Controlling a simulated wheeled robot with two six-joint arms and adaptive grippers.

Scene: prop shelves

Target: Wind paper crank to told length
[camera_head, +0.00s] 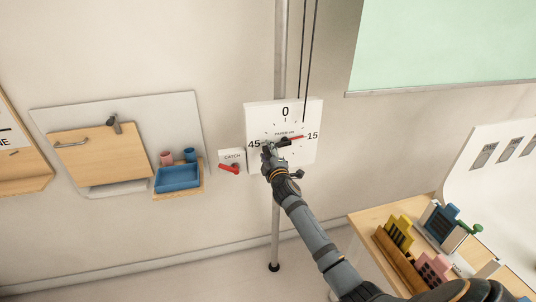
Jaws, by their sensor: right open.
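A white dial board (312,112) marked "PAPER cm" is mounted at a grey upright pole, with 0 at the top, 15 at the right and 45 at the left. Its red pointer (296,139) points right, close to 15. My right gripper (270,152) is open in front of the dial's lower left and covers that part and the bottom marking. A dark piece shows at the dial's centre; I cannot tell if it is the crank or whether the gripper touches it. A red catch lever (229,169) sits on a small white "CATCH" plate left of the dial. My left gripper is out of view.
A wall panel with a wooden door (95,153) and a blue tray (177,178) with two cups is at the left. A table (374,216) with a wooden rack and coloured blocks stands at the lower right. A pale green screen (450,45) hangs at the upper right.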

